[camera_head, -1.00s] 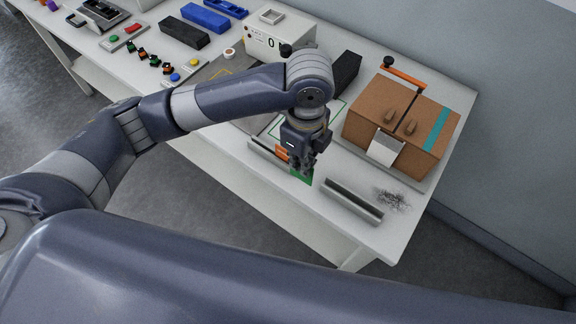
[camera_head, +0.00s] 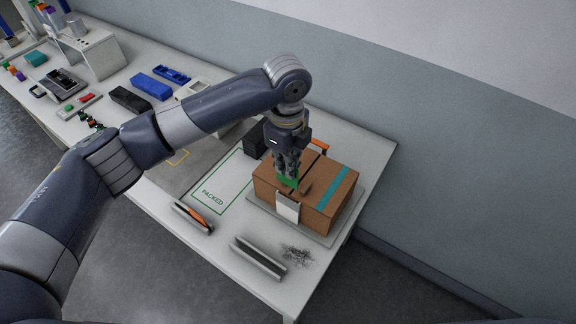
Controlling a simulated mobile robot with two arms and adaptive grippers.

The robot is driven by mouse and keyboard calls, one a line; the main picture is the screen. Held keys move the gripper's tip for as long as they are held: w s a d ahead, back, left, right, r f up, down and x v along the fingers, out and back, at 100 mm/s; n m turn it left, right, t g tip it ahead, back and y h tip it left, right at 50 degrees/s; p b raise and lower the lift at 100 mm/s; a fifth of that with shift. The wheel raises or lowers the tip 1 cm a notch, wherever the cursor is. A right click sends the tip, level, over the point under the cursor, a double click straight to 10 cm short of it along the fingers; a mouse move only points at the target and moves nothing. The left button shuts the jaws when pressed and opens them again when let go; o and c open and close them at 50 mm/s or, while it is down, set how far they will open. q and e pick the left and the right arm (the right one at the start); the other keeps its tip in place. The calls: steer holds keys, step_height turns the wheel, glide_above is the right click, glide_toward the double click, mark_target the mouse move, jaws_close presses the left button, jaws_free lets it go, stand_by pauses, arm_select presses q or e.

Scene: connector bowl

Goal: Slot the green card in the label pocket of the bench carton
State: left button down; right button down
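The green card (camera_head: 288,183) is in my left gripper (camera_head: 288,174), whose fingers are shut on its upper part. The card hangs down at the near side of the brown bench carton (camera_head: 325,205), over the white label pocket (camera_head: 287,209) on the carton's front. The card's lower edge is close to the pocket's top; I cannot tell whether it is inside. The fingers hide part of the card and the carton's top. My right gripper is not in view.
The carton stands on a light grey base (camera_head: 324,236) near the bench's right end. A slotted grey holder (camera_head: 258,258) and a dark scribbled patch (camera_head: 297,254) lie in front. A small tray with an orange item (camera_head: 194,217) lies left, beside the PACKED outline (camera_head: 218,196).

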mark_target(288, 184)
arm_select(q)
steer(key=shift+d+f, duration=0.15)
steer(key=shift+f, duration=1.95)
steer(key=shift+f+b, duration=0.35)
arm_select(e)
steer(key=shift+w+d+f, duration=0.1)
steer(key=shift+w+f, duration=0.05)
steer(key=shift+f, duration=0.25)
arm_select(q)
steer(key=shift+f, duration=0.1)
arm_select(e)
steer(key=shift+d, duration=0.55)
